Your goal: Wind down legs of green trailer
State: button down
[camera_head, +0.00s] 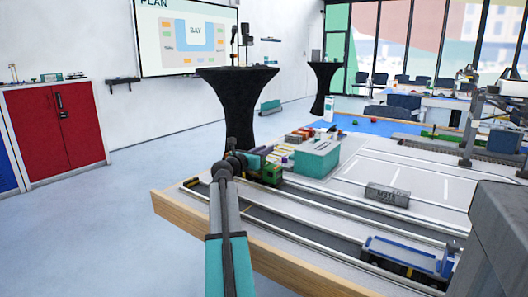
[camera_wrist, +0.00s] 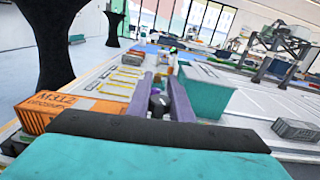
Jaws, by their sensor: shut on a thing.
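In the head view my wrist hides most of this spot. A green vehicle, which may be the green trailer (camera_head: 270,174), stands on the near lane of the table, right beside my wrist. Its legs cannot be made out. An orange container (camera_wrist: 60,112) sits left of my fingers in the wrist view. What the knob belongs to is hidden by my gripper body.
A teal box (camera_head: 317,157) stands right of my gripper. A grey block (camera_head: 387,195) and a blue trailer (camera_head: 405,256) lie farther right on the table. A wooden edge (camera_head: 230,228) borders the table. A black-draped standing table (camera_head: 238,105) is behind. The floor at left is clear.

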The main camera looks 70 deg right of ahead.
jog(key=shift+s+a+m+g+y, duration=0.15)
jog(key=shift+m+g+y, duration=0.3)
jog(key=shift+m+g, duration=0.55)
jog(key=shift+s+m+g+y, duration=0.25)
jog(key=shift+m+g+y, duration=0.25)
jog(key=shift+g, duration=0.85)
jog(key=shift+s+a+m+g+y, duration=0.1)
jog(key=shift+s+m+g+y, duration=0.2)
jog(key=shift+m+g, duration=0.75)
jog(key=shift+g, duration=0.3)
jog(key=c, duration=1.6)
grip_release()
jog(key=shift+w+a, duration=0.1)
jog(key=p+v, duration=0.2)
jog(key=v, duration=1.1)
jog(key=shift+w+a, duration=0.2)
jog(key=shift+a, duration=0.05)
jog(key=shift+r, duration=0.1)
